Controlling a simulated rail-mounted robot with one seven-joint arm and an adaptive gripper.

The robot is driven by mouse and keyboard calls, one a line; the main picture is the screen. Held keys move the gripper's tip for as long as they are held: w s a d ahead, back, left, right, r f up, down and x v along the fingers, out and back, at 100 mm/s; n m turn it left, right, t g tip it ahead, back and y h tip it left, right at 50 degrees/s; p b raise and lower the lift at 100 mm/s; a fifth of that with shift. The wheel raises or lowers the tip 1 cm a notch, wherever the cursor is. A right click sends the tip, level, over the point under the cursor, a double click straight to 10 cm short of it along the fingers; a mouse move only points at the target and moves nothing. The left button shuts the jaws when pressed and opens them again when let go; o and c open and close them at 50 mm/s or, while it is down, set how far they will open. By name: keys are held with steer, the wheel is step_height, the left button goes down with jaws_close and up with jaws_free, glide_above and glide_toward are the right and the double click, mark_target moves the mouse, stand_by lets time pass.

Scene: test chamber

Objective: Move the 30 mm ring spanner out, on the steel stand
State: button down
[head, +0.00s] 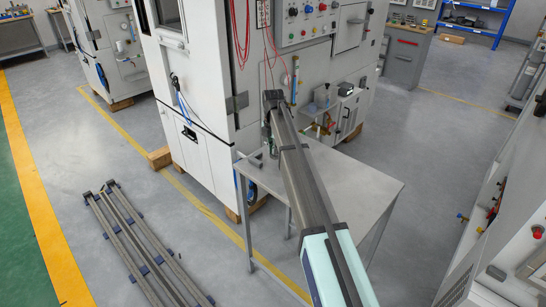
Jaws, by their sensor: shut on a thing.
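The steel stand (362,190) is a grey, flat-topped table in front of the white test chamber (200,150). My arm reaches from the bottom over the stand toward the chamber front. My gripper (272,98) looks like the dark end of the arm, small and far off, in front of the chamber panel. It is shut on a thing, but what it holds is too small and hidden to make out. I cannot pick out the 30 mm ring spanner for certain. My arm covers part of the stand top.
Red cables (240,35) hang on the chamber front near my arm. A small grey piece (250,155) shows at the stand's left back corner. Several small items lie near the stand's back edge. Long rails (140,245) lie on the floor at left. White cabinets (500,230) stand at right.

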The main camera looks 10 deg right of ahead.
mark_target(273, 163)
steer(key=shift+f+p, duration=0.4)
steer(key=shift+f, duration=1.65)
steer(key=shift+f, duration=0.1)
steer(key=c, duration=1.3)
jaws_free()
step_height(273, 163, up, 12)
steer(key=b, duration=0.2)
